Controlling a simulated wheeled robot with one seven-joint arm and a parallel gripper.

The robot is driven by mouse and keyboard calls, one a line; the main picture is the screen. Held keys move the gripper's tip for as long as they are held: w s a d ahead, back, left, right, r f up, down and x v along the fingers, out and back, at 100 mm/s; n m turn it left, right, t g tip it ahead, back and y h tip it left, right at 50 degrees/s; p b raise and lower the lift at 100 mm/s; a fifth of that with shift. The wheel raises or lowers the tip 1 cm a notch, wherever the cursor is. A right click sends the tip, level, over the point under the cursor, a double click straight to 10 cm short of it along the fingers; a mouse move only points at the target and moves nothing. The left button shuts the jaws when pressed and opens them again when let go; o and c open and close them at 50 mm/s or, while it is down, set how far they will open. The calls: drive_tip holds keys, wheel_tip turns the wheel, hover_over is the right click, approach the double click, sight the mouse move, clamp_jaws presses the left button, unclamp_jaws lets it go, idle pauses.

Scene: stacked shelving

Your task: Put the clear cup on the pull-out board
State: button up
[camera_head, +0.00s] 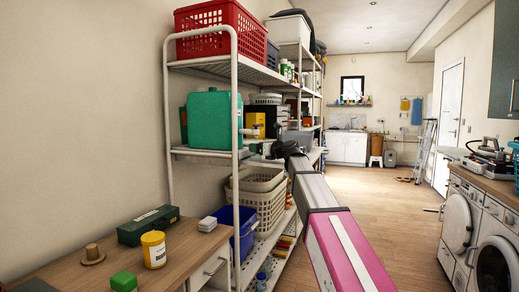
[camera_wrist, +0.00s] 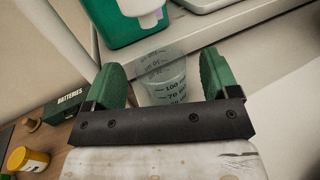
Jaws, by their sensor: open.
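The clear cup (camera_wrist: 163,80), with dark measuring marks, shows in the wrist view between the two green finger pads of my gripper (camera_wrist: 165,75). The gripper is open, one finger on each side of the cup. I cannot tell whether the pads touch it. The cup's lower part is hidden behind the dark gripper bar. In the head view my arm reaches to the middle shelf (camera_head: 200,152), and the cup cannot be made out there. No pull-out board is clearly recognisable; a pale front with a handle (camera_head: 213,267) shows at the wooden desk's right end.
A green container (camera_head: 211,118) stands on the middle shelf beside my gripper. Cream baskets (camera_head: 258,205) and a blue bin (camera_head: 240,232) sit below. The desk (camera_head: 190,245) holds a green batteries box (camera_head: 148,225) and a yellow jar (camera_head: 153,250). Floor (camera_head: 375,195) to the right is open.

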drive_tip(key=v, duration=1.1)
drive_tip(key=shift+s+d, duration=0.2)
drive_tip(key=shift+s, duration=0.1)
